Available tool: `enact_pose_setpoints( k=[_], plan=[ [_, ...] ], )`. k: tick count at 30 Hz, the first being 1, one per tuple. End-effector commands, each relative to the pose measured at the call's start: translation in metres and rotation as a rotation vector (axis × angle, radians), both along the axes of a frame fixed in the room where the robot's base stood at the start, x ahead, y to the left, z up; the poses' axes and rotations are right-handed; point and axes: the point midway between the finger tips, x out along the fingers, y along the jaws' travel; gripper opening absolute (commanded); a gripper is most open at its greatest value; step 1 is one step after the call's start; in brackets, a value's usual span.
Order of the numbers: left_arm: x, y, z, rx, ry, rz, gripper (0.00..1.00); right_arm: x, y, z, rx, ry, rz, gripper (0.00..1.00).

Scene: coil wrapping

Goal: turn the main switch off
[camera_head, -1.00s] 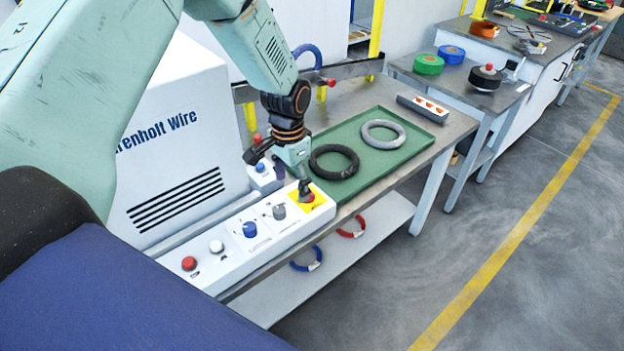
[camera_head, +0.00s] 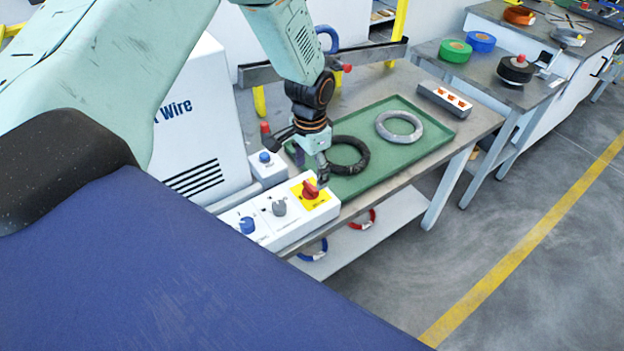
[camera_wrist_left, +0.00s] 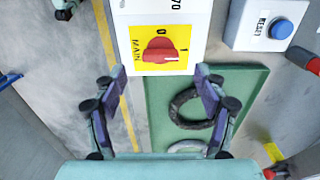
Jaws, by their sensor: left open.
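The main switch (camera_head: 310,189) is a red rotary knob on a yellow plate at the right end of a white control panel (camera_head: 272,232). In the left wrist view the red knob (camera_wrist_left: 160,51) shows large, with the marks 0 and 1 and the word MAIN around it. Its grip bar lies roughly along the line to the 1. My left gripper (camera_head: 321,180) is beside the knob, on its tray side. The wrist view shows its two fingers (camera_wrist_left: 159,76) spread apart, nothing between them, the knob just ahead.
A grey knob (camera_head: 279,208) and a blue knob (camera_head: 247,225) sit farther left on the panel. A blue RESET button box (camera_head: 268,168) stands close behind. A green tray (camera_head: 440,132) holds a black coil (camera_head: 346,169) and a grey coil (camera_head: 399,126) just right of the gripper.

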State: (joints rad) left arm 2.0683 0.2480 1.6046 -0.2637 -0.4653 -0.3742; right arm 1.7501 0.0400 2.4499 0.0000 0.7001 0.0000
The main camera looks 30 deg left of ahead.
Motion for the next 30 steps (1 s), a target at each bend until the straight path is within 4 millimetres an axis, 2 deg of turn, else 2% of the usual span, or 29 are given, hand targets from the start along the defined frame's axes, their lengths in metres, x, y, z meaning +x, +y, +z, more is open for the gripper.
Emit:
enact_pose_setpoints(
  k=[3, 9, 20, 30],
  plan=[
    [-0.001, 0.000, -0.021, 0.001, 0.002, -0.002, 0.72, 0.000, 0.000, 0.000, 0.000, 0.001, 0.000, 0.00],
    [0.001, 0.001, -0.042, 0.001, 0.000, -0.002, 0.72, 0.000, 0.000, -0.001, 0.000, 0.001, 0.000, 0.00],
    [0.004, 0.001, -0.048, 0.000, -0.002, 0.000, 0.72, 0.000, 0.000, -0.001, 0.000, 0.000, 0.000, 0.00],
    [0.004, 0.001, -0.047, 0.001, -0.001, -0.001, 0.44, 0.000, 0.000, -0.001, 0.000, 0.000, 0.000, 0.00]
  ],
)
